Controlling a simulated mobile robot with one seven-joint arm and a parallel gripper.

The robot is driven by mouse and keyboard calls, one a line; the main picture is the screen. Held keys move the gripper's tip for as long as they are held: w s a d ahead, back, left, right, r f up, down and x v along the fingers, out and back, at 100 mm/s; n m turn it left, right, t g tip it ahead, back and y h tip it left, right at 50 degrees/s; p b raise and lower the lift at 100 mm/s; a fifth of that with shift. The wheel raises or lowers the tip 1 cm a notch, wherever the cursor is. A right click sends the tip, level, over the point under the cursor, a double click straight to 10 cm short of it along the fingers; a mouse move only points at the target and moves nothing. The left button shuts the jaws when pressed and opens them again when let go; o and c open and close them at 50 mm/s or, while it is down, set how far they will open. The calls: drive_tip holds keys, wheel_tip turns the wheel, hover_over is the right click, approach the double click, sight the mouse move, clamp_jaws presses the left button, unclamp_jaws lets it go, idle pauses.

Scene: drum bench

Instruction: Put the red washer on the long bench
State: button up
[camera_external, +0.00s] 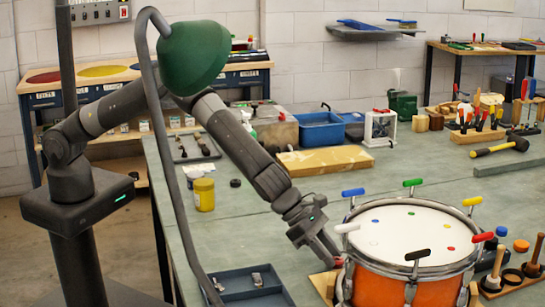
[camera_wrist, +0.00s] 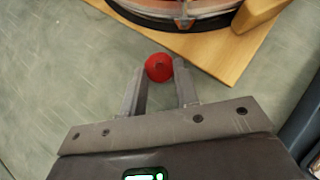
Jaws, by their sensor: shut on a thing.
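The red washer (camera_wrist: 159,67) is a small round red piece between my fingertips in the wrist view. My gripper (camera_wrist: 160,80) is shut on it, above the grey-green surface of the long bench (camera_external: 245,215), beside the wooden board under the drum. Whether the washer touches the bench top cannot be told.
An orange drum (camera_external: 380,283) with coloured tension handles stands on a wooden board (camera_wrist: 215,48) close to my gripper. A dark tray (camera_external: 245,288) with small metal parts lies to the left. Bare bench top lies between the yellow jar (camera_external: 204,195) and the drum.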

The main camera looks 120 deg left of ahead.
drive_tip(key=o, duration=0.7)
drive_tip(key=shift+f, duration=0.1)
drive_tip(key=shift+o, duration=0.2)
